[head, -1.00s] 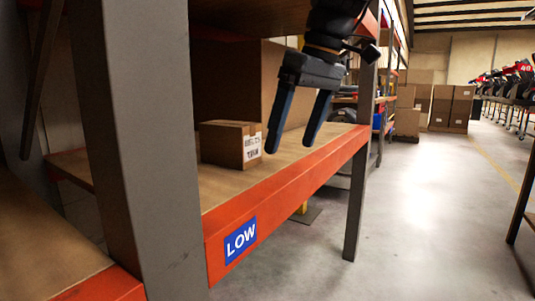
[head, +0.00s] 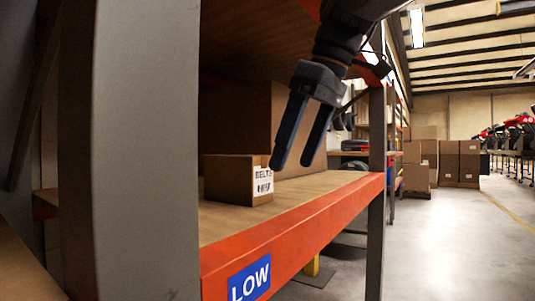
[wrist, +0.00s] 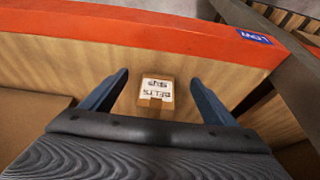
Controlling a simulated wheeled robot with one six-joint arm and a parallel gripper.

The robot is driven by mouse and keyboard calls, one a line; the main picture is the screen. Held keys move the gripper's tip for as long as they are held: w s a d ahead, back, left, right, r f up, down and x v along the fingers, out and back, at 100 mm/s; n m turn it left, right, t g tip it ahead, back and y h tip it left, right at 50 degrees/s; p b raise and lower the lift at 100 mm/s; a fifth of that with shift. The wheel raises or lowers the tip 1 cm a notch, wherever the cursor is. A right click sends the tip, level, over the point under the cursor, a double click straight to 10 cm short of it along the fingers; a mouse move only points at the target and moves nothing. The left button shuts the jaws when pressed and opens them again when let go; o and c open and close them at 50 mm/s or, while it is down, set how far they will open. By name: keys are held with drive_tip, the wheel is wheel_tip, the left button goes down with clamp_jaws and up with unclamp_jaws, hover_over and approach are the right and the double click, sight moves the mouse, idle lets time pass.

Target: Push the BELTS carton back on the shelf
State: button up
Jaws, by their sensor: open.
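The BELTS carton (head: 232,180) is a small brown box with a white label on the shelf (head: 310,190), just behind its orange front beam. The fingers appear apart from the carton; the exact gap in depth is hard to tell.
A larger brown box (head: 290,125) stands behind the carton. A grey upright (head: 145,150) is at the left and another (head: 377,180) at the right. The orange beam (head: 300,225) with a blue LOW sign (head: 249,280) edges the shelf.

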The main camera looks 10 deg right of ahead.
sight(238, 173)
drive_tip(key=w+a+b, duration=0.2)
drive_tip(key=w+a, duration=0.2)
drive_tip(key=w+a+b, duration=0.2)
drive_tip(key=w+a, duration=0.2)
drive_tip(key=shift+f+b, duration=0.2)
drive_tip(key=shift+b, duration=0.15)
drive_tip(key=b+x, duration=0.2)
drive_tip(key=x, duration=0.2)
drive_tip(key=shift+w+a+r+b, duration=0.1)
drive_tip(key=shift+a+r+b, duration=0.05)
drive_tip(key=shift+b, duration=0.25)
drive_tip(key=shift+w+a+f+b, duration=0.2)
drive_tip(key=shift+f+b, duration=0.1)
drive_tip(key=shift+f, duration=0.2)
